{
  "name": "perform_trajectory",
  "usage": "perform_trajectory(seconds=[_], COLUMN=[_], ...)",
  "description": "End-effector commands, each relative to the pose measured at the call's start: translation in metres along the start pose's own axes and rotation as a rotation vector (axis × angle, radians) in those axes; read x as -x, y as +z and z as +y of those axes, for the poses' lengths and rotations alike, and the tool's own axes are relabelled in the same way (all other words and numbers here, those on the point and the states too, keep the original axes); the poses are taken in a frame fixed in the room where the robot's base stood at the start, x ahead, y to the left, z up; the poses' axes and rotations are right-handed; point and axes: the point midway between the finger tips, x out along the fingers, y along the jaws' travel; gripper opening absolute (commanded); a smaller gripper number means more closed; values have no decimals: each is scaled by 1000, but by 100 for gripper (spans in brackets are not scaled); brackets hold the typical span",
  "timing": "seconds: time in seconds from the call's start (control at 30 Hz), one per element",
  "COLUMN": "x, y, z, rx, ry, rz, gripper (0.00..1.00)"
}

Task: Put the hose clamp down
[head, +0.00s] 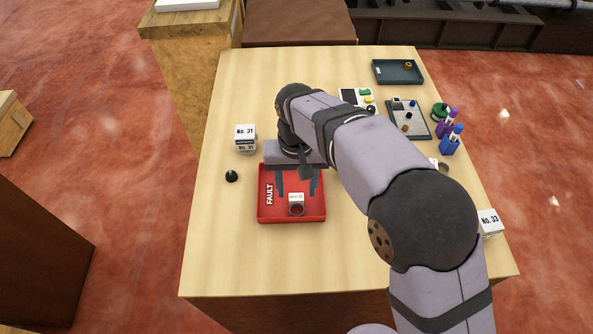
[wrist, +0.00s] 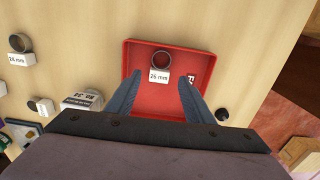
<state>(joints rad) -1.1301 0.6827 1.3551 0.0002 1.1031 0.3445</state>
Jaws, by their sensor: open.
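The hose clamp (head: 297,209) is a small dark ring with a white tag. It lies in the red FAULT tray (head: 263,215), near its front edge in the head view. In the wrist view the clamp (wrist: 161,58) lies near the tray's far wall, and its tag reads 26 mm. My gripper (head: 297,193) is over the tray with its fingers apart. In the wrist view my gripper (wrist: 160,76) is open, one finger to each side of the tag, with clear gaps. Nothing is held. The exact height of the fingertips above the tray floor is hard to tell.
A second tagged ring (wrist: 20,43) stands on the table, left in the wrist view. White No. 31 boxes (head: 246,138) and a black knob (head: 231,176) are left of the tray. A dark tray (head: 398,72) and marker holders (head: 449,146) are at right. The table's front left is clear.

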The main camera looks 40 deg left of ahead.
Motion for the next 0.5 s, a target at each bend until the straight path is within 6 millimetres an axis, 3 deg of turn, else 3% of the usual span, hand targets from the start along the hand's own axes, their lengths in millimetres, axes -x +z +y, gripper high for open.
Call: perform_trajectory(seconds=[0.3, 0.5], x=[52, 68], y=[-1, 0], z=[0, 0], rx=[0, 0], ry=[-1, 0], rz=[2, 0], gripper=[48, 48])
